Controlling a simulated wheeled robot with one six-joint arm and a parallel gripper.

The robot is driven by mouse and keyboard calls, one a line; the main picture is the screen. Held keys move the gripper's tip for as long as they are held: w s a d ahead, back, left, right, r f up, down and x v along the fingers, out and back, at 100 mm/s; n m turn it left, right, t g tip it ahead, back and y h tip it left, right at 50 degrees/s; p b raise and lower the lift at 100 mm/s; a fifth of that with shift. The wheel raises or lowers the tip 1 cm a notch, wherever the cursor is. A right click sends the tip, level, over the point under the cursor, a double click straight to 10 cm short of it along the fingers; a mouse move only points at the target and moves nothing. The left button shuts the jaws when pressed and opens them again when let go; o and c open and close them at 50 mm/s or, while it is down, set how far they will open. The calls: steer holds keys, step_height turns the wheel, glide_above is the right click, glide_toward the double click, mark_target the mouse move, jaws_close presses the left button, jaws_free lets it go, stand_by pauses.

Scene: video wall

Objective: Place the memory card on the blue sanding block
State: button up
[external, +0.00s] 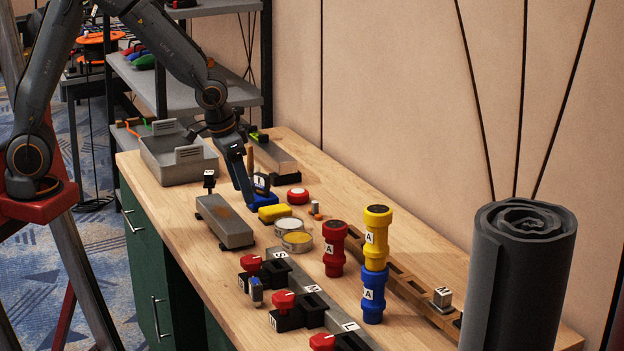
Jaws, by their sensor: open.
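The blue sanding block (265,200) lies on the wooden workbench, partly hidden by my gripper and by a yellow block in front of it. A small dark piece with a white mark, which looks like the memory card (261,184), stands upright just above or on the blue block. I cannot tell if it touches the block. My gripper (252,194) is open and points down right at the blue block, beside the dark piece. The fingertips are small and partly hidden here.
A yellow block (274,213), a red round button (297,195) and two round tins (294,234) are close by. A grey metal bin (178,158) stands behind left. Red, yellow and blue cylinders (375,250) and a dark foam roll (518,275) stand to the right.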

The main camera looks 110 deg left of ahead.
steer(key=s+d+f+m+h, duration=0.1)
steer(key=s+d+m, duration=0.3)
steer(key=d, duration=1.1)
steer(key=s+d+f+m+g+h, duration=0.1)
steer(key=s+d+m, duration=0.3)
steer(key=d, duration=1)
steer(key=shift+s+d+f, duration=0.35)
steer(key=shift+s+d, duration=0.05)
steer(key=shift+s, duration=0.15)
